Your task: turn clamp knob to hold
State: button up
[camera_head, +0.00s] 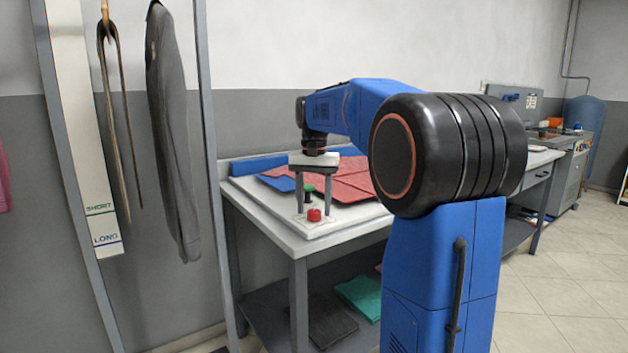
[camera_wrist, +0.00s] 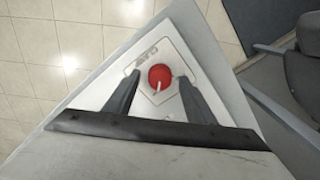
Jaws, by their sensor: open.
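My gripper (camera_wrist: 159,76) is open and points down, with one fingertip on each side of the knob in the wrist view and a gap on both sides. In the head view, my gripper (camera_head: 313,209) hangs just behind the knob. I cannot tell the fingertips' exact height.
A green-topped part (camera_head: 309,188) stands behind the knob, between my fingers in the head view. Red folded cloth (camera_head: 345,180) lies on the white worktable (camera_head: 262,215). A rack post (camera_head: 207,130) and a grey garment (camera_head: 170,130) stand at left. Open tiled floor is at right.

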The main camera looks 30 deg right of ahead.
aim_at(314, 211)
notch_tip(314, 211, up, 17)
jog(key=shift+f, duration=0.15)
jog(key=shift+s, duration=0.1)
dwell(0.7)
jog(key=s+a+f+n+t, duration=0.1)
jog(key=s+a+f+n, duration=0.1)
jog(key=s+a+f, duration=0.5)
jog(key=s+a+f+n+t, duration=0.2)
jog(key=s+a+f+n, duration=0.15)
jog(key=s+f, duration=0.4)
jog(key=s+a+f+n+t, duration=0.1)
jog(key=s+a+f, duration=0.2)
jog(key=s+f, duration=0.5)
jog(key=s+a+f+n, duration=0.2)
jog(key=s+f, duration=0.6)
jog(key=f, duration=0.3)
jog(key=shift+a+t, duration=0.4)
